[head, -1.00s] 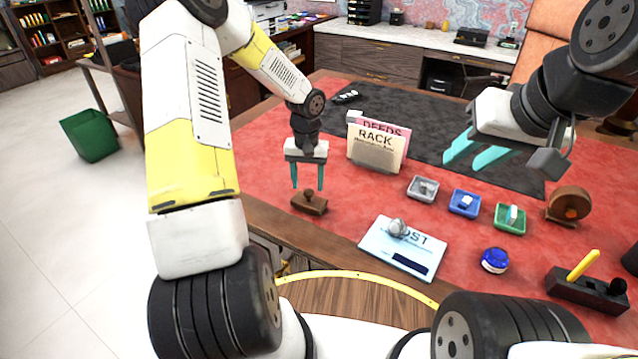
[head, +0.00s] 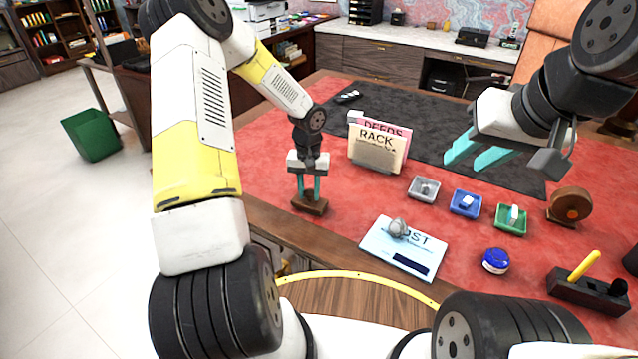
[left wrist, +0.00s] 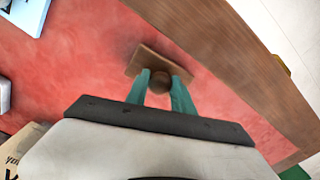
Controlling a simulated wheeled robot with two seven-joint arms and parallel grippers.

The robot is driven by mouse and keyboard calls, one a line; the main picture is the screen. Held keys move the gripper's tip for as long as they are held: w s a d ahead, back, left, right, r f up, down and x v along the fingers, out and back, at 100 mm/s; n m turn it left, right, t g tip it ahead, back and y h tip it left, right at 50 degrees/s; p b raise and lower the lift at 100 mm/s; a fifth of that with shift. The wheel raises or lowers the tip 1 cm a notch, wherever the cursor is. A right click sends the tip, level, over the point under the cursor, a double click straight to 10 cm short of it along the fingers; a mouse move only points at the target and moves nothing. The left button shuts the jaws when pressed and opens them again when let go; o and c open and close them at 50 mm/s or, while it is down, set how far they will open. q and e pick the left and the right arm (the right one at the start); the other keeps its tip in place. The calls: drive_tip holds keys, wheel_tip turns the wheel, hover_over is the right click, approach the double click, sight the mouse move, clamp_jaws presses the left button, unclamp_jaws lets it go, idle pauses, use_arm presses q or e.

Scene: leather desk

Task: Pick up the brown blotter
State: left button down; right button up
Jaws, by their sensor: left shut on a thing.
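The brown blotter (head: 311,207) lies on the red desk top near the front left edge, with a flat wooden body and a round knob. It also shows in the left wrist view (left wrist: 150,62), its knob between the fingers. My left gripper (head: 309,194) has come down over it from above, and its teal fingers are shut on the knob. The blotter appears to rest on the desk. My right gripper (head: 476,160) hangs above the right part of the desk, its teal fingers apart and nothing between them.
A rack of folders (head: 376,150) stands behind and right of the blotter. A pale post card with a grey knob (head: 378,246) lies to its right. Small trays (head: 465,204), a blue round item (head: 495,261) and a dark pen block (head: 575,290) are further right. The desk's wooden edge is close in front.

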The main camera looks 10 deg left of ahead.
sight(310, 191)
use_arm(q)
drive_tip(key=shift+r, duration=0.85)
wheel_tip(310, 191, up, 2)
drive_tip(key=shift+s+d+r, duration=0.1)
drive_tip(key=shift+s+d, duration=0.05)
drive_tip(key=s+d, duration=0.3)
drive_tip(key=s, duration=0.4)
drive_tip(key=s+d+r, duration=0.1)
drive_tip(key=s+d, duration=0.2)
drive_tip(key=s, duration=0.4)
drive_tip(key=shift+d, duration=0.3)
